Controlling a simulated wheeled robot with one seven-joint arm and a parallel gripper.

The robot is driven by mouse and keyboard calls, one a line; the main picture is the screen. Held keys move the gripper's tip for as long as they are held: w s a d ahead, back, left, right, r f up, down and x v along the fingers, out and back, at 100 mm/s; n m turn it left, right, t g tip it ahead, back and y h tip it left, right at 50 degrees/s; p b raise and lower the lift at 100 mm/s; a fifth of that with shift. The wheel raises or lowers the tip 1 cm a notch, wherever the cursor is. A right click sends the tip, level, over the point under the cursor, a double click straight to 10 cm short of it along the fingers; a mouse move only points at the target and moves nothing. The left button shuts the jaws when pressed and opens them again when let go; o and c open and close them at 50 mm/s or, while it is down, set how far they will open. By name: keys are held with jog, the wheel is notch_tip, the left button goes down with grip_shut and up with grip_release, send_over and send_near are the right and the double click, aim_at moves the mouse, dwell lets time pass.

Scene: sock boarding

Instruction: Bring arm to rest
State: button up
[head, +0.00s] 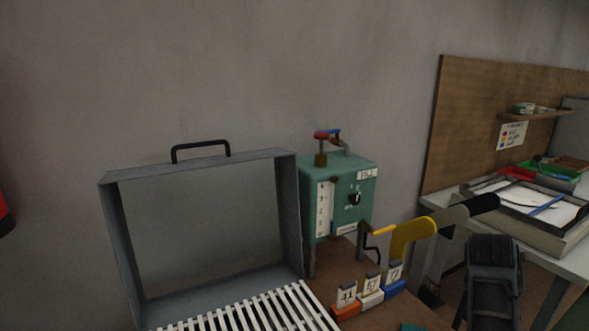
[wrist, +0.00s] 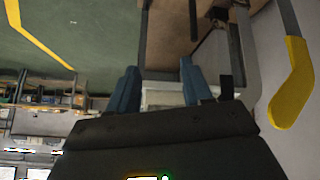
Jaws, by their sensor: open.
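My gripper (wrist: 158,67) shows in the wrist view as two blue fingers set apart, with nothing visibly held between them. A pale, box-like thing shows behind the fingers; I cannot tell what it is. A dark arm part, likely mine, stands at the lower right of the head view, in front of the right bench. Its fingertips do not show there. A yellow foot-shaped board (head: 411,235) stands left of it, and a yellow board (wrist: 294,85) also shows at the right of the wrist view.
An open grey case (head: 292,215) with white slats stands at the left. A green box machine (head: 340,190) is beside it. Numbered cards stand on orange (head: 346,311), white (head: 371,299) and blue (head: 394,288) blocks. A right bench holds a paper tray (head: 540,225).

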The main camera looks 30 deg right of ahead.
jog(key=s+a+f+n+t, duration=0.1)
jog(key=s+a+n+t, duration=0.1)
jog(key=a, duration=0.5)
jog(key=s+a+f+n+t+y, duration=0.1)
jog(key=s+a+n+t, duration=0.2)
jog(key=a+n+t, duration=0.2)
jog(key=s+a+f+n+t, duration=0.1)
jog(key=s+a+n+t, duration=0.2)
jog(key=a+n, duration=0.4)
jog(key=shift+a+f+t, duration=0.1)
jog(key=shift+a+t, duration=0.5)
jog(key=shift+a, duration=0.8)
jog(key=s+a+r+t+y, duration=0.1)
jog(key=s+a+r+y, duration=0.1)
jog(key=a, duration=0.4)
jog(key=s+a+r+t+y, duration=0.1)
jog(key=s+a+r+y, duration=0.1)
jog(key=s+a+r, duration=0.2)
jog(key=s+a+r+t+y, duration=0.1)
jog(key=s+a+r+y, duration=0.1)
jog(key=s+a, duration=0.6)
jog(key=shift+a+r+n, duration=0.4)
jog(key=shift+a+r, duration=0.3)
jog(key=shift+r, duration=0.1)
